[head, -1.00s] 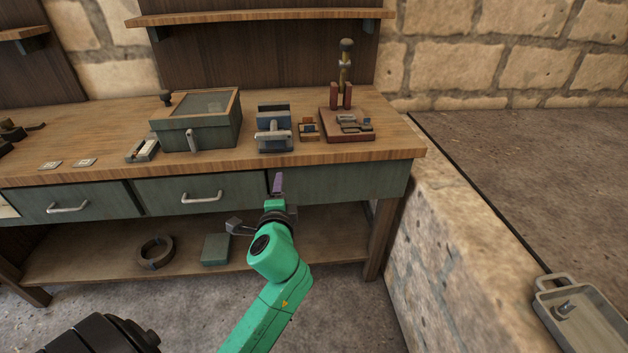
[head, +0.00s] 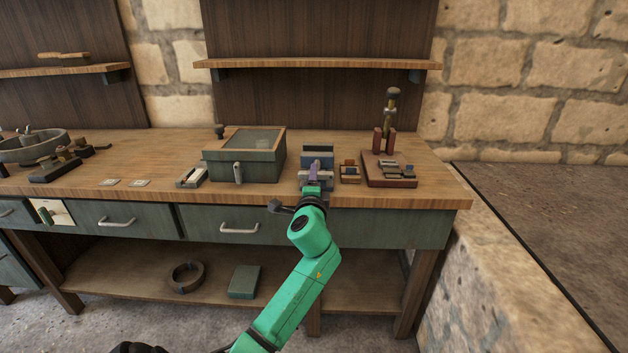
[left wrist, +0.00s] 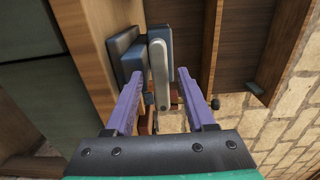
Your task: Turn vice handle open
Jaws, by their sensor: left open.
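The blue-grey vice (head: 317,153) stands at the front edge of the workbench, partly hidden behind my gripper in the head view. In the left wrist view its blue-grey jaw block (left wrist: 130,58) and long pale grey handle (left wrist: 159,75) show close ahead. My left gripper (head: 314,176), with purple fingers, is in front of the vice. In the left wrist view the gripper (left wrist: 160,88) is open, with the handle seen between its fingers. I cannot tell whether either finger touches the handle. My right gripper is not in view.
A green box with a glass lid (head: 243,165) stands left of the vice. A small wooden block holder (head: 349,172) and a red-brown board with a tall tool (head: 388,180) stand to the right. Drawers with handles (head: 239,229) run below the bench top (head: 430,197).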

